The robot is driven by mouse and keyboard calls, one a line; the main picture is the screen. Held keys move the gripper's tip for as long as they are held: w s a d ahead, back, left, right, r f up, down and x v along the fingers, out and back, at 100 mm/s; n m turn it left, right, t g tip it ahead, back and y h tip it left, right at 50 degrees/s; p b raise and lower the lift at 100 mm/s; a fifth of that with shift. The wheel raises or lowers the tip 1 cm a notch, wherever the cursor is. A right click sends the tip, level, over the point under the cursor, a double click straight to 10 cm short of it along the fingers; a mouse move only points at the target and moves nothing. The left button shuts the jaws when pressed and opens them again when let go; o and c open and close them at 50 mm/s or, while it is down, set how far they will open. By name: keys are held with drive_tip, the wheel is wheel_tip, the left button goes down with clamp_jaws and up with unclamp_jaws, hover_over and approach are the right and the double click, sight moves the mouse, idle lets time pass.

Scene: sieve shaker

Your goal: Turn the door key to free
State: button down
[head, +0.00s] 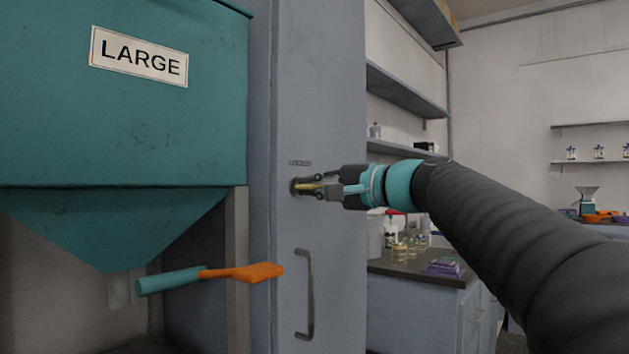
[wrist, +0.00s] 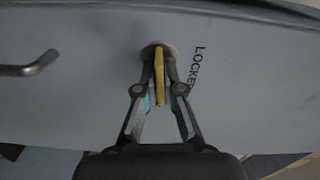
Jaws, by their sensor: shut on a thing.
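The door key is a flat yellow piece (head: 309,187) in a round lock on the grey cabinet door (head: 335,100). My gripper (head: 312,187) reaches it from the right and is shut on it. In the wrist view the key (wrist: 159,75) stands between the two fingertips of my gripper (wrist: 160,82), in front of the round lock plate (wrist: 152,50). The fingers hide part of the lock and key.
A bar handle (head: 309,294) is on the door below the lock. A bench (head: 420,270) with jars lies behind at right.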

drive_tip(key=shift+m, duration=0.6)
drive_tip(key=shift+f, duration=0.1)
drive_tip(key=c, duration=1.3)
unclamp_jaws()
drive_tip(key=shift+a, duration=0.1)
drive_tip(key=shift+s+d, duration=0.35)
drive_tip(key=shift+d, duration=0.15)
drive_tip(key=v, duration=1.1)
